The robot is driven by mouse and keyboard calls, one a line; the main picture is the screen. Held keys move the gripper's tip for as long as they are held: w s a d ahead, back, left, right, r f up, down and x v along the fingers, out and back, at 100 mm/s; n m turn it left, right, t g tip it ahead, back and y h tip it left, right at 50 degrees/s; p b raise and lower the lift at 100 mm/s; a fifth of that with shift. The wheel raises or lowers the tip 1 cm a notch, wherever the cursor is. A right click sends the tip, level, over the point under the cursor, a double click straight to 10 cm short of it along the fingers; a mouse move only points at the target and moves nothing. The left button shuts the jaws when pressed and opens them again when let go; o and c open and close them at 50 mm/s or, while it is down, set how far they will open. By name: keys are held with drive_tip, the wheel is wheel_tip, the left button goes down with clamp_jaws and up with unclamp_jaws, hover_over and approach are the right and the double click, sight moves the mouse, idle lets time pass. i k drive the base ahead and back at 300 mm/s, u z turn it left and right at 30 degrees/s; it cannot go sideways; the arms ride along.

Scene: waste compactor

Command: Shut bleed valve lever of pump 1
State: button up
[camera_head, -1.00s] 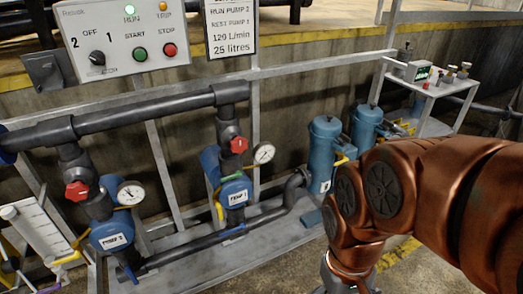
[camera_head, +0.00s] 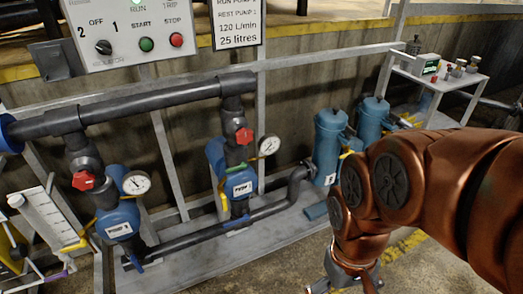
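Pump 1 (camera_head: 239,187) is a blue pump with a white label, right of the middle pipe run in the head view. A thin yellow lever (camera_head: 222,194) stands roughly upright at its left side; its exact angle is hard to tell. A red-handled valve (camera_head: 244,136) and a round gauge (camera_head: 269,145) sit above the pump. My gripper (camera_head: 347,282) hangs at the bottom edge under my copper-coloured arm, to the right of and apart from pump 1. Its fingers are mostly cut off by the frame, so its opening is unclear.
Pump 2 (camera_head: 118,222) stands at left with its own yellow lever (camera_head: 74,244). A dark pipe (camera_head: 150,98) runs above both pumps. A control panel (camera_head: 130,35) hangs upper left. Blue canisters (camera_head: 329,142) stand right of pump 1. A small shelf (camera_head: 440,82) is behind.

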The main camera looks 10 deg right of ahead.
sight(223, 197)
drive_tip(key=k, duration=1)
drive_tip(key=u, duration=1.2)
drive_tip(key=i, duration=1.25)
drive_tip(key=z, duration=0.5)
